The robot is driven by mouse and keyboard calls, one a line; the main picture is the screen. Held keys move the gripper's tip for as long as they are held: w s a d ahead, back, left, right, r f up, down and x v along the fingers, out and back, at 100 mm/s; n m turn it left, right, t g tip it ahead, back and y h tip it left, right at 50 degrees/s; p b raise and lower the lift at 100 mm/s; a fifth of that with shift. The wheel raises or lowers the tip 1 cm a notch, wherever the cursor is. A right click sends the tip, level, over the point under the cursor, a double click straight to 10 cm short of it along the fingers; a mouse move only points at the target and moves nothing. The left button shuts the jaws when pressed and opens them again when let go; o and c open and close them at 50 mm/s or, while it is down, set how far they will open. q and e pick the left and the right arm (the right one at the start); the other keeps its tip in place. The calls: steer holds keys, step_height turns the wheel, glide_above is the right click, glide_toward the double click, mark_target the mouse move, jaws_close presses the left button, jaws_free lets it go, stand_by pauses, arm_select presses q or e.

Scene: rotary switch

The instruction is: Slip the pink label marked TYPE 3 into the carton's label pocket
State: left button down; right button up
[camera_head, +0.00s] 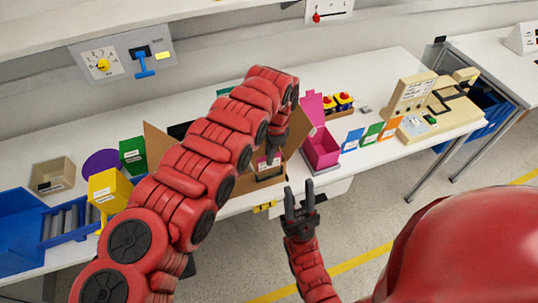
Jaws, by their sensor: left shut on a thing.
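The open brown carton (297,127) stands on the white bench, partly hidden behind my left arm. My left gripper (273,154) points down at the carton's front and is shut on the pink label (264,163). The label is small here and its print cannot be read. A dark-edged pocket (270,177) shows on the carton's front just below the label. I cannot tell whether the label's lower edge is inside it or only in front of it. My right gripper (299,193) is open and empty, in front of the bench edge with its fingers up.
A pink open box (322,151) stands close on the carton's right, then blue, green and orange cards (371,134) and a beige machine (440,110). To the left are a yellow bin (108,191), a green box (133,155) and a blue tray (68,220).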

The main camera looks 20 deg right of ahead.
arm_select(q)
steer(key=shift+f+b, duration=1.3)
steer(key=shift+f, duration=0.5)
steer(key=c, duration=0.9)
jaws_free()
steer(key=shift+r, duration=0.1)
steer(key=shift+r, duration=0.35)
steer(key=r+b, duration=0.1)
steer(key=r, duration=0.1)
steer(key=d+r+b, duration=0.1)
steer(key=r, duration=0.2)
steer(key=r+b, duration=0.1)
steer(key=r, duration=0.1)
steer(key=shift+d+r, duration=0.15)
steer(key=shift+r, duration=0.2)
steer(key=r, duration=0.2)
steer(key=shift+d+r, duration=0.2)
steer(key=shift+r, duration=0.15)
step_height(320, 180, up, 6)
steer(key=p, duration=1)
glide_above(269, 168)
steer(key=d, duration=0.2)
steer(key=shift+w+p, duration=0.15)
steer(key=shift+p, duration=0.2)
